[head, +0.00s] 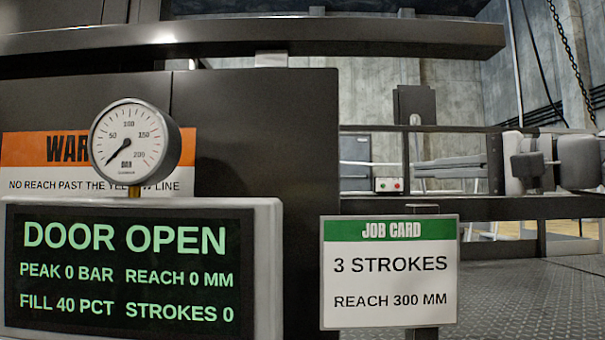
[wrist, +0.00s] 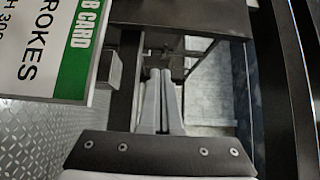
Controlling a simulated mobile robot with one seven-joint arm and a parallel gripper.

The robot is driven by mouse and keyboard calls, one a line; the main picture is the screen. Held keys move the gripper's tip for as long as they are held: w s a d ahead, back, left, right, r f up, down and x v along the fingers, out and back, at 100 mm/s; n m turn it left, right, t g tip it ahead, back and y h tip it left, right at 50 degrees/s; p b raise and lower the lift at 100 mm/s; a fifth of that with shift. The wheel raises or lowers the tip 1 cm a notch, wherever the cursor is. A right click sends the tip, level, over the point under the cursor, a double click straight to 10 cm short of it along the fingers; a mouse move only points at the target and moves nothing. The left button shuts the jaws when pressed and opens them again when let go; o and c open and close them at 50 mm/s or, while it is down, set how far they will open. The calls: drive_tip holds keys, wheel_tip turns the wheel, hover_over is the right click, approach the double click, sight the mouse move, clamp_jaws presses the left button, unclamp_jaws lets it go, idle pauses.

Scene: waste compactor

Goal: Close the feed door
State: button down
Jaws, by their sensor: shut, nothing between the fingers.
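The display panel (head: 130,268) at the lower left of the head view reads DOOR OPEN, REACH 0 MM, FILL 40 PCT and STROKES 0. I cannot tell for sure which part is the feed door. A dark upright plate (head: 415,100) stands above the dark frame beyond the job card. My gripper (head: 416,170) reaches in from the right at the level of the frame opening, its fingers together and pointing left, with nothing held. In the wrist view my gripper (wrist: 161,74) points at a dark bracket (wrist: 178,62) under a dark panel (wrist: 190,15); contact is not clear.
The job card (head: 390,270) reads 3 STROKES, REACH 300 MM. A pressure gauge (head: 135,148) reads about zero, before an orange warning sign (head: 25,160). A small box with red and green buttons (head: 388,185) sits behind the frame. A dark rail (head: 500,207) runs below my arm.

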drive_tip(key=w+a+p, duration=0.2)
drive_tip(key=w+a, duration=0.5)
drive_tip(key=a, duration=0.2)
drive_tip(key=shift+a, duration=0.3)
drive_tip(key=shift+a, duration=0.1)
